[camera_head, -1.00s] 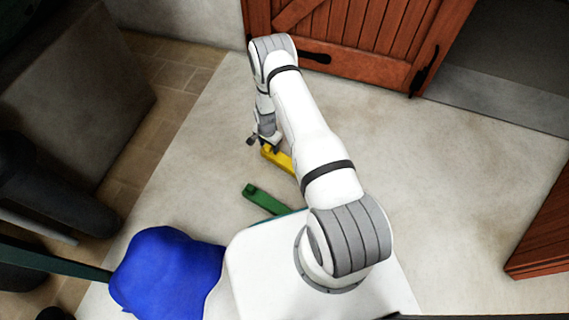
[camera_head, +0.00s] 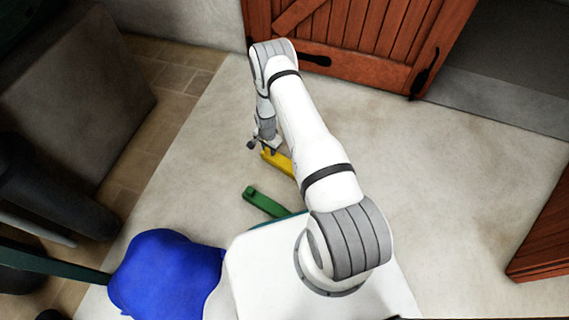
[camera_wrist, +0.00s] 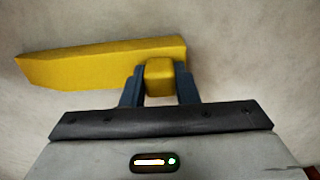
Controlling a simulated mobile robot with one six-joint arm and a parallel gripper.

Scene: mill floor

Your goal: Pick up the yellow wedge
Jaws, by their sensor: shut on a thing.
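The yellow wedge (camera_head: 279,161) is a long bar that tapers at one end, with a small block-like knob at the other. In the wrist view the wedge (camera_wrist: 90,66) reaches from the middle to the left, with its thin end at the far left. My gripper (camera_wrist: 160,78) is shut on the knob, one dark finger on each side of it. In the head view my gripper (camera_head: 265,147) is at the wedge's far end, and my arm covers part of the wedge's near end. I cannot tell whether the wedge touches the floor.
A green wedge (camera_head: 266,202) lies on the pale floor nearer my base. A blue sack-like thing (camera_head: 168,272) is at the lower left. A red-brown plank door (camera_head: 345,35) stands at the back, and another wooden piece (camera_head: 545,235) is at the right. The floor right of my arm is clear.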

